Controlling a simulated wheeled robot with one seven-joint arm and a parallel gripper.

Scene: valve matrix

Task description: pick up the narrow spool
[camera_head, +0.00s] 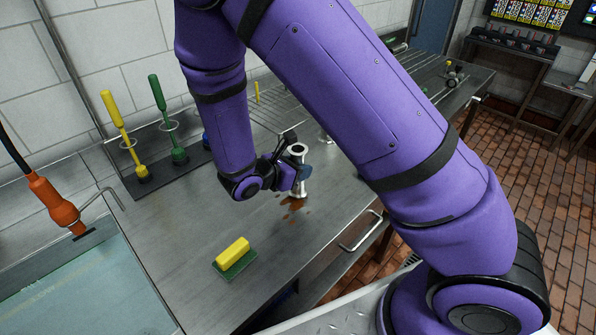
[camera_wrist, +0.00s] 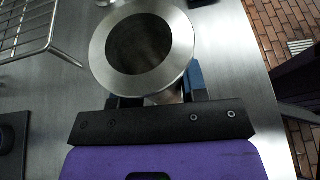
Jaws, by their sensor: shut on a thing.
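The narrow spool (camera_head: 299,172) is a shiny metal tube with a flange at its top, standing upright on or just above the steel counter. I cannot tell if its foot touches. My gripper (camera_head: 294,176) is shut on its body from the left. In the wrist view the round top flange (camera_wrist: 181,48) and dark bore face the camera, and my gripper's fingers (camera_wrist: 158,94) sit on either side of the tube below the flange. The flange hides most of the tube there.
A brown stain (camera_head: 292,208) lies by the spool's foot. A yellow-green sponge (camera_head: 233,256) lies in front, left of centre. A yellow brush (camera_head: 121,135) and a green brush (camera_head: 168,125) stand in a rack at the left. A wire rack (camera_wrist: 28,27) is behind.

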